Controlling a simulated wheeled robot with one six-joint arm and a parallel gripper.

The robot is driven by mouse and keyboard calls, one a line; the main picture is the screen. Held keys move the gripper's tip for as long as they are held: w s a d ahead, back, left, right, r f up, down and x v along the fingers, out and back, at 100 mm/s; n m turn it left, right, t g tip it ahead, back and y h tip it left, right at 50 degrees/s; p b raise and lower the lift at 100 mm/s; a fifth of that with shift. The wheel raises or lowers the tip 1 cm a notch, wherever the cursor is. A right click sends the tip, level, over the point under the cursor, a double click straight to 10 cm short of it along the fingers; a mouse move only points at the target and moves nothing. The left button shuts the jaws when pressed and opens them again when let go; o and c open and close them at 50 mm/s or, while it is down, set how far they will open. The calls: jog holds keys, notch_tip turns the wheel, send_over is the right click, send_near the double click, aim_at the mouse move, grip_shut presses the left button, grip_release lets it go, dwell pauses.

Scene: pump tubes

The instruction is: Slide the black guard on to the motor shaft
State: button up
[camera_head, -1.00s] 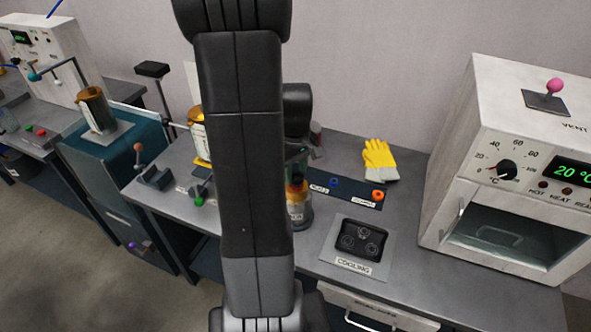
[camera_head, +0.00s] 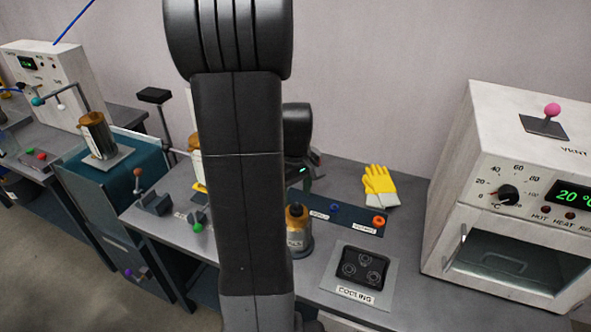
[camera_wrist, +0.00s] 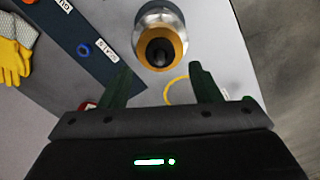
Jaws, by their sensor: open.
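My gripper (camera_wrist: 162,84) is open and empty. Its two dark green fingers stand apart in the wrist view. Just beyond the fingertips is a round silver body with an orange-brown top (camera_wrist: 177,50) and a black upright piece (camera_wrist: 158,51) at its centre. It looks like the motor, but I cannot tell whether the black piece is the guard or the bare shaft. In the head view the orange-topped body (camera_head: 299,225) stands on the bench, partly behind my arm. My gripper is mostly hidden there by the arm. No separate black guard is clearly seen.
A yellow glove (camera_head: 380,183) lies at the back of the bench. A black cooling fixture (camera_head: 362,267) sits in front of it. A white oven (camera_head: 470,150) bounds the right. A thin yellow ring (camera_wrist: 168,88) shows near the fingers. Levers (camera_head: 150,195) stand at the left.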

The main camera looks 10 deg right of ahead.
notch_tip(320, 180, up, 11)
dwell(0.3)
jog(key=shift+r, duration=0.1)
dwell(0.6)
notch_tip(320, 180, down, 14)
jog(key=shift+r, duration=0.15)
jog(key=shift+r+p, duration=0.25)
jog(key=shift+p, duration=0.05)
jog(key=shift+f+b, duration=0.1)
jog(key=shift+b, duration=0.25)
